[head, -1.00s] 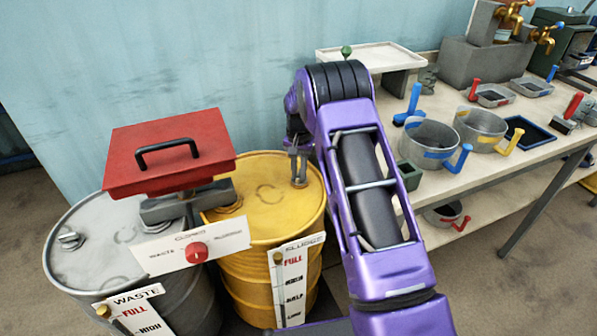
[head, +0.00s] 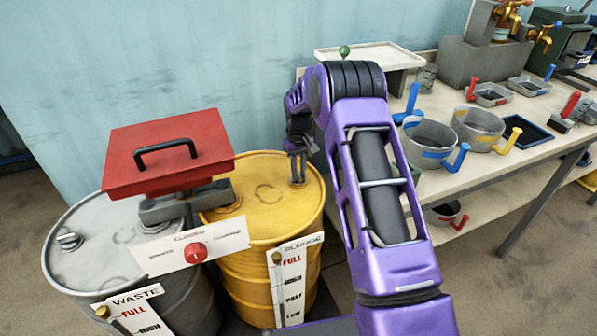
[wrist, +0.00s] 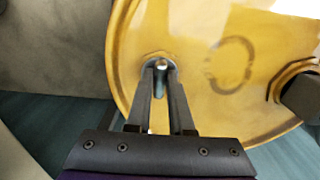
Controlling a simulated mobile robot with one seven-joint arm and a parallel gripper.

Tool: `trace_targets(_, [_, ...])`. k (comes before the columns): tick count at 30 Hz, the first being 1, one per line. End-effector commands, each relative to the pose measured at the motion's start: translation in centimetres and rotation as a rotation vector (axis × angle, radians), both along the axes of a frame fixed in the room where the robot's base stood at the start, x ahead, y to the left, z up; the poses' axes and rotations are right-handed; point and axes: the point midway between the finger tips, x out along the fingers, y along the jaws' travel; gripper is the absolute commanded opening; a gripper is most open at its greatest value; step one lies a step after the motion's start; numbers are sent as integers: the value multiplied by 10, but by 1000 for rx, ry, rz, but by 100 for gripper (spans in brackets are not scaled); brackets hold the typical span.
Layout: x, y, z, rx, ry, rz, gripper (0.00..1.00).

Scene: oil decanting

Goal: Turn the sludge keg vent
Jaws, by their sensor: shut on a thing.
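The yellow sludge keg (head: 262,195) stands left of my arm in the head view; its lid (wrist: 200,90) fills much of the wrist view. The small metal vent (wrist: 161,65) sits near the lid's rim. My gripper (head: 298,180) points down at the lid. In the wrist view my gripper (wrist: 161,72) is shut on the vent, with a finger on each side. The vent's lower part is largely hidden by the fingers.
A grey waste keg (head: 95,255) stands left of the yellow one. A red lidded box (head: 168,155) sits above both kegs. A sign with a red knob (head: 195,253) hangs in front. A bench (head: 500,170) with pots (head: 430,145) is at right.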

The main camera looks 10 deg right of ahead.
Motion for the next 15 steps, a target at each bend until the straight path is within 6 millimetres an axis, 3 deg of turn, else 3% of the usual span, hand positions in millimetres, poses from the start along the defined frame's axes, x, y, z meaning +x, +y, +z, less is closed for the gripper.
trace_targets(14, [1,0,1,-1,-2,17,0])
trace_targets(15, [1,0,1,-1,-2,17,22])
